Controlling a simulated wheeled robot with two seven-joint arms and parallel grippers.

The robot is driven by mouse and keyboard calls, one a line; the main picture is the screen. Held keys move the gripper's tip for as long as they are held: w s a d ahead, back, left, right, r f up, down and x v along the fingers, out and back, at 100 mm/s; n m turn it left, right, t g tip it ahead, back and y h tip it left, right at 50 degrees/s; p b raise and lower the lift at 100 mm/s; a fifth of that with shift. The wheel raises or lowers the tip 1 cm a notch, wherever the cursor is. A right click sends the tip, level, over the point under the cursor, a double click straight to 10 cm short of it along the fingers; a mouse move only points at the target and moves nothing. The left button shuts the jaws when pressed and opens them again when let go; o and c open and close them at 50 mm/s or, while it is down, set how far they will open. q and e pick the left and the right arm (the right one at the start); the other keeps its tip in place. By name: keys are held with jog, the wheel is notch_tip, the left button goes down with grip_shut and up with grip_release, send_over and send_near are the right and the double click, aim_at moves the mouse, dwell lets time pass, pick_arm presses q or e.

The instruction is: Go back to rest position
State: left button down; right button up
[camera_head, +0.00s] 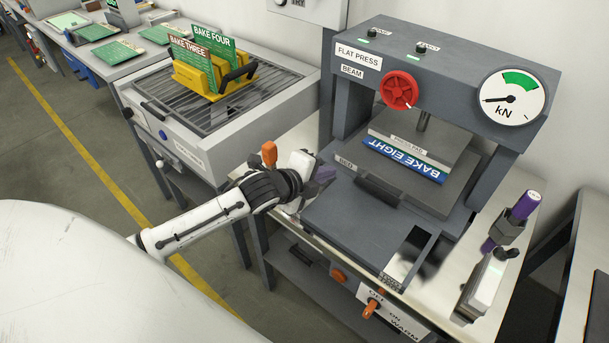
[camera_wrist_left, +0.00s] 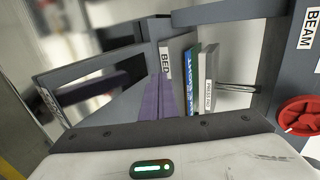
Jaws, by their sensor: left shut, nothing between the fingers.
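My left arm (camera_head: 215,213) reaches in from the left in the head view. Its gripper (camera_head: 322,173) has purple fingers and is shut and empty, at the left side of the flat press near the label BED. The left wrist view shows the shut purple fingers (camera_wrist_left: 163,97) pointing towards the press, apparently beside its bed; contact cannot be told. A blue board marked BAKE EIGHT (camera_head: 404,161) lies in the press under the press pad (camera_head: 410,143).
The flat press (camera_head: 445,70) has a red handwheel (camera_head: 399,90) and a kN dial (camera_head: 511,98). A grill-topped oven (camera_head: 225,140) at left bears a yellow rack (camera_head: 195,82) with boards BAKE THREE and BAKE FOUR. Open floor lies at left.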

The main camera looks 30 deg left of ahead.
pick_arm(q)
jog(key=v, duration=0.7)
jog(key=shift+s+f, duration=0.1)
jog(key=shift+s, duration=0.05)
jog(key=s+d+f+n+g, duration=0.2)
jog(key=s+n+g, duration=0.1)
jog(key=s+n, duration=0.4)
jog(key=s+d+f+n+g+y, duration=0.1)
jog(key=s+d+f+n+g, duration=0.3)
jog(key=s, duration=0.6)
jog(key=s+f+n+g, duration=0.1)
jog(key=s+n+g, duration=0.1)
jog(key=s+n, duration=0.5)
jog(key=w+d+f+t+h, duration=0.1)
jog(key=d+f+t, duration=0.1)
jog(key=f, duration=0.4)
jog(key=w+d+f+t+h, duration=0.1)
jog(key=d+f+t, duration=0.1)
jog(key=f, duration=0.4)
jog(key=shift+w+d+m+t, duration=0.15)
jog(key=shift+d+m+t, duration=0.2)
jog(key=shift+t, duration=0.25)
jog(key=shift+f, duration=0.15)
